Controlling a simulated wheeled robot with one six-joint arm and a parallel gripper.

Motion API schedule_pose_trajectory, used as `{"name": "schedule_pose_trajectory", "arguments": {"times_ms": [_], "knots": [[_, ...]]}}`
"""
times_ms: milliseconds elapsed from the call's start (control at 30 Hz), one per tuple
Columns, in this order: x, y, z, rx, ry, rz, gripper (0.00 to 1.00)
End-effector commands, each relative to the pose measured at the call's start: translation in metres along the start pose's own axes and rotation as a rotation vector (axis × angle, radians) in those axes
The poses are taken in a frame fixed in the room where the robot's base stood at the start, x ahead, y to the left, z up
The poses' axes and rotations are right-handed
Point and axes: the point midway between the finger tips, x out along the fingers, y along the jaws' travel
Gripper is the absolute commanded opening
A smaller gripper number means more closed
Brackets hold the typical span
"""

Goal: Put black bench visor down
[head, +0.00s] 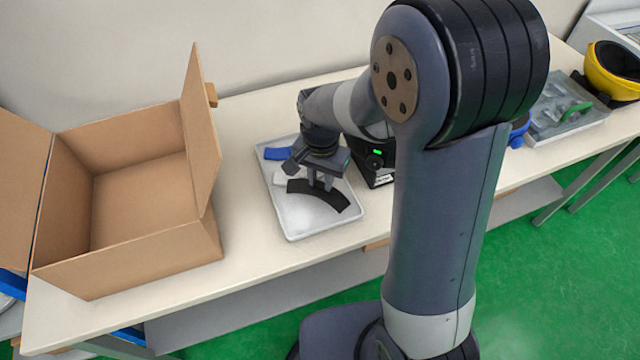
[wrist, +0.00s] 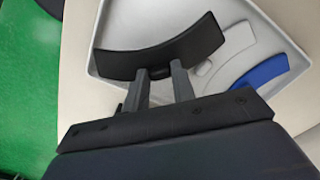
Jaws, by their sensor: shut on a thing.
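The black bench visor (head: 325,193) is a curved dark strip over the front part of a white tray (head: 300,235) on the bench. My gripper (head: 318,183) is above the tray, shut on the visor near its middle. In the wrist view the fingertips (wrist: 163,72) meet the inner edge of the black visor (wrist: 160,55). I cannot tell whether the visor touches the tray floor. A white visor (wrist: 232,42) and a blue visor (wrist: 258,80) lie in the tray; the blue one also shows at the tray's back in the head view (head: 277,153).
A large open cardboard box (head: 140,250) stands left of the tray, its flap raised near it. Farther right are a grey tray (head: 570,128) and a yellow helmet (head: 612,70). Bench space in front is narrow.

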Motion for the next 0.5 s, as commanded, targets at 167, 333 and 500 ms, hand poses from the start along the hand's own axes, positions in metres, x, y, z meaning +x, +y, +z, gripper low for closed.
{"name": "schedule_pose_trajectory", "arguments": {"times_ms": [167, 333, 500], "knots": [[0.025, 0.001, 0.001, 0.000, -0.003, 0.003, 0.14], [0.029, 0.000, 0.000, 0.000, -0.001, 0.001, 0.14], [0.030, 0.000, 0.000, -0.001, -0.001, 0.001, 0.14]]}}
